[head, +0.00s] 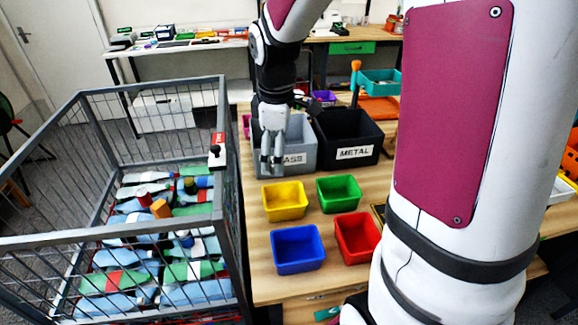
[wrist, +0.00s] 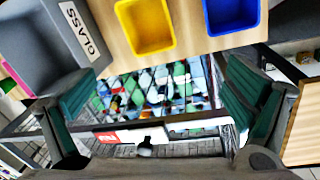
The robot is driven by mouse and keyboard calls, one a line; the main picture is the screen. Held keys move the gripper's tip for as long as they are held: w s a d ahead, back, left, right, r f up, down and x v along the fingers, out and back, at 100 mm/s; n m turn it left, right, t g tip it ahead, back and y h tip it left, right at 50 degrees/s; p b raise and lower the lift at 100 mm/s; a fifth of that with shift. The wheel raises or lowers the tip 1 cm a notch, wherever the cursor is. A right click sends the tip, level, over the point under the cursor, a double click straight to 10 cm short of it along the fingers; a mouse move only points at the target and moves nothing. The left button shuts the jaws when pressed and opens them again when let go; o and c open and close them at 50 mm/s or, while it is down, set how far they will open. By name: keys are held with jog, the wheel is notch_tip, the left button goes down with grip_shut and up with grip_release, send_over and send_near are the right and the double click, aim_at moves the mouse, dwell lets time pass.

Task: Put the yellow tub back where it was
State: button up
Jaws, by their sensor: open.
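The yellow tub (head: 284,201) stands upright and looks empty on the wooden table, left of the green tub (head: 339,193) and behind the blue tub (head: 298,249). It also shows at the top of the wrist view (wrist: 146,24). My gripper (head: 271,163) is above the table's left side, in front of the grey GLASS bin (head: 301,156) and behind the yellow tub in the head view. Its fingers are apart and empty, and it does not touch the tub. In the wrist view, its dark green finger pads (wrist: 158,105) stand wide apart over the cage edge.
A red tub (head: 357,238) stands right of the blue one. A black METAL bin (head: 348,137) stands beside the GLASS bin. A wire cage (head: 222,190) full of bottles borders the table's left edge. The wood between the tubs and bins is clear.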

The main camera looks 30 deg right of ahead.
jog(key=s+a+r+m+t, duration=0.2)
jog(key=s+a+r+m, duration=0.2)
jog(key=s, duration=0.5)
jog(key=s+a+r+m+t, duration=0.2)
jog(key=s+a+r+m, duration=0.3)
jog(key=s+r, duration=0.3)
jog(key=shift+s+a+m+y, duration=0.15)
jog(key=shift+s+m+y, duration=0.25)
jog(key=shift+s, duration=0.45)
